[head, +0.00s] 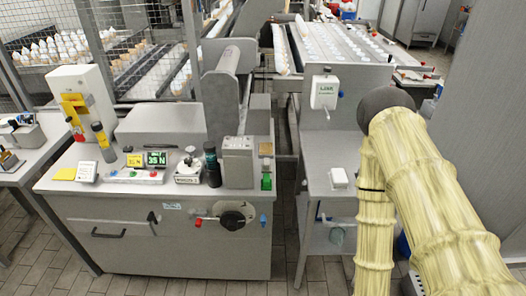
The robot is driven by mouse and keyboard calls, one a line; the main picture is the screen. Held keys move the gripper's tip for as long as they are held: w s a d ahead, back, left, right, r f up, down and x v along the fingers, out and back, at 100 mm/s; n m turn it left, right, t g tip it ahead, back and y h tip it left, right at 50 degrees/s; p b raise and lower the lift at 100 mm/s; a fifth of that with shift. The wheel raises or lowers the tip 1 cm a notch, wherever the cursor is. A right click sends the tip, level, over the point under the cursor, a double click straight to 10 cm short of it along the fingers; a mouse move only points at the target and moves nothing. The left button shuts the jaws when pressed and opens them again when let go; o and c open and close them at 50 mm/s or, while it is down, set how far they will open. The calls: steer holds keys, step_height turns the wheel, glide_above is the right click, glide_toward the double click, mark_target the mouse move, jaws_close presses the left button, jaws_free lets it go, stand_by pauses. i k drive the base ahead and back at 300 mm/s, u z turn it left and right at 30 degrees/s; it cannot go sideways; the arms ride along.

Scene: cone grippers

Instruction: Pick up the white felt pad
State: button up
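A small white, flat-looking object (338,177) lies on the grey side table right of the main bench. It may be the white felt pad, but it is too small to tell. Another small white object (87,172) with a dark marking lies at the left front of the bench, beside a yellow pad (62,174). My arm, in a pale yellow sleeve, fills the right side of the head view. My gripper does not show, so its state and anything in it are hidden.
The grey bench (180,205) carries a green-lit display (156,158), a dark cylinder (212,165) and a grey box (238,160). A white dispenser (324,92) stands upright above the side table. Wire mesh and conveyors with rows of cones are behind.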

mark_target(266, 166)
steer(key=k, duration=1.3)
steer(key=u, duration=0.7)
steer(key=i, duration=0.6)
steer(key=u, duration=0.5)
steer(key=i, duration=0.65)
steer(key=z, duration=0.7)
steer(key=i, duration=0.5)
steer(key=z, duration=0.55)
